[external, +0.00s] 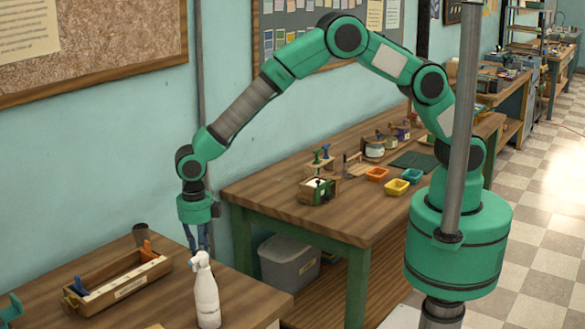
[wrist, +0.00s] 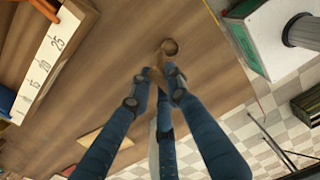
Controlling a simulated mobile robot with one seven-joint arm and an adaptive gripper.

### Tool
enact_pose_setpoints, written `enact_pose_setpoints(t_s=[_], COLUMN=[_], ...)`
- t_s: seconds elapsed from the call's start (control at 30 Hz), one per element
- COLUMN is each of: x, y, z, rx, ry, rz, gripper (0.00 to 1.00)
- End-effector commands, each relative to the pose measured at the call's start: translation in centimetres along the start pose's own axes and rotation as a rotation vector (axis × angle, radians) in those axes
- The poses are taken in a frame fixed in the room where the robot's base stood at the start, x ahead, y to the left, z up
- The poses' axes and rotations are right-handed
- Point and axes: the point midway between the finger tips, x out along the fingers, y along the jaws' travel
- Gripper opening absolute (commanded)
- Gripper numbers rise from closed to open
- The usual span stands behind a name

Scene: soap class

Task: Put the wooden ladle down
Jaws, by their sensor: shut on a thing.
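My gripper (wrist: 160,88) has blue fingers and is shut on the wooden ladle (wrist: 169,47). In the wrist view the ladle's small round brown bowl shows just beyond the fingertips, and part of its handle is hidden between them. In the external view my gripper (external: 198,240) points down over the back right part of the near wooden table (external: 245,298), behind the white spray bottle. The ladle cannot be made out there. Whether the ladle touches the tabletop is unclear.
A white spray bottle (external: 206,295) stands close in front of my gripper. A second workbench (external: 345,215) stands to the right. Bare tabletop lies between box and bottle.

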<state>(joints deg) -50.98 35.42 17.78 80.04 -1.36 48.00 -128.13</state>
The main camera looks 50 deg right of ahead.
Motion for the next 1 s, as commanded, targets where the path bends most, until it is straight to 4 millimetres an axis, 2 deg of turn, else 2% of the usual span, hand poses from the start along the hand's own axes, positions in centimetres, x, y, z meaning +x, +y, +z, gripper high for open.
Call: enact_pose_setpoints(t_s=[0.23, 0.27, 0.33, 0.37, 0.77, 1.0], x=[0.3, 0.3, 0.3, 0.3, 0.0, -2.0], y=[0.0, 0.0, 0.0, 0.0, 0.0, 0.0], z=[0.0, 0.0, 0.0, 0.0, 0.0, 0.0], rx=[0.0, 0.0, 0.0, 0.0, 0.0, 0.0], ry=[0.0, 0.0, 0.0, 0.0, 0.0, -0.001], rz=[0.0, 0.0, 0.0, 0.0, 0.0, 0.001], gripper=[0.0, 0.19, 0.33, 0.36, 0.36, 0.36])
